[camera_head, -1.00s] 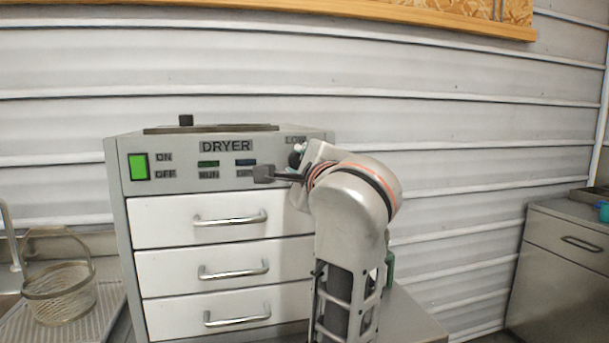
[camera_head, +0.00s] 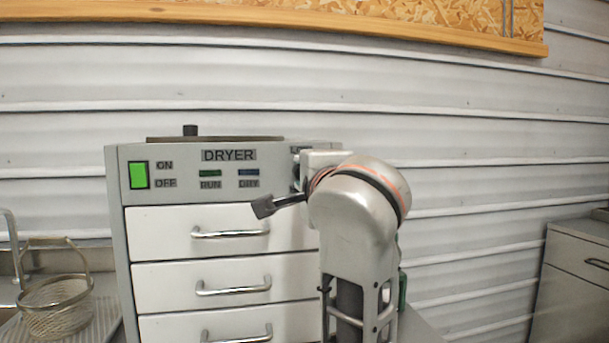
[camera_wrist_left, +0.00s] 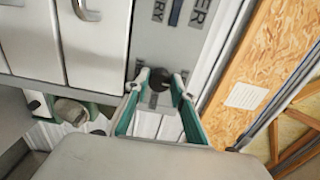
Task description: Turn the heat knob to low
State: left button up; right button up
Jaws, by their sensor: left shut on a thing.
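The dryer (camera_head: 120,230) is a grey cabinet with a control panel and white drawers. Its heat knob (camera_wrist_left: 160,79) is small, round and dark, and shows in the left wrist view between the two green-and-grey fingertips. My left gripper (camera_wrist_left: 160,88) is shut on the knob at the panel's right end. In the head view my own wrist hides most of the knob and the gripper. The "LOW" label (camera_head: 298,149) is partly covered by my wrist. The knob's pointer direction cannot be told. My right gripper is in neither view.
A lit green ON/OFF switch (camera_head: 139,175) is at the panel's left. A wire basket (camera_head: 57,305) stands by the sink at left. A grey cabinet (camera_head: 580,262) stands at right. A partly hidden green thing (camera_head: 402,287) is right of the dryer.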

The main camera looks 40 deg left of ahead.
pick_arm(q)
jog(key=shift+r, duration=0.1)
jog(key=o, duration=1.1)
